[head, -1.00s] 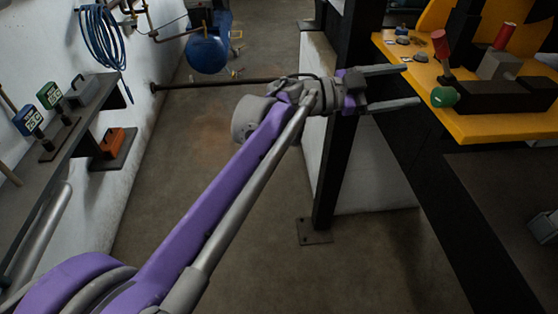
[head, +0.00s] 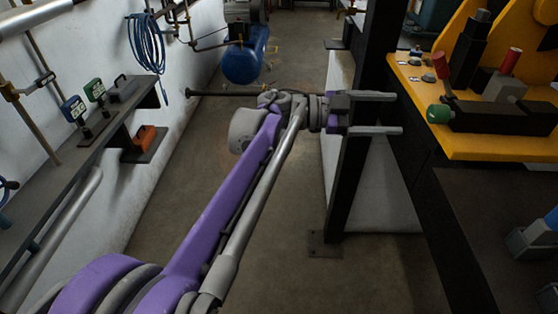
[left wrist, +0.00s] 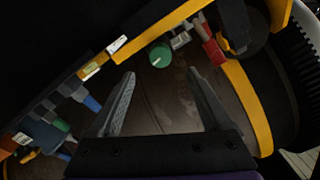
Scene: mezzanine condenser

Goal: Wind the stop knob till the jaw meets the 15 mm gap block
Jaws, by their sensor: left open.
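The round green knob (head: 439,113) sits on the left end of a low black fixture (head: 505,117) on a yellow bench top. A grey block (head: 503,88) sits on that fixture; I cannot tell whether it is the gap block or the jaw. My left gripper (head: 399,114) is open and empty, left of the knob and apart from it. In the left wrist view the knob (left wrist: 160,55) shows beyond and between the open fingertips (left wrist: 161,73). The gap at the jaw cannot be made out. My right gripper is not clearly in view.
A black post (head: 350,150) stands behind my left gripper. A red-topped lever (head: 440,65) and a red cylinder (head: 511,60) rise near the knob. Small parts (head: 415,58) lie on the yellow top. A grey and blue thing (head: 530,238) is at the right edge, unclear.

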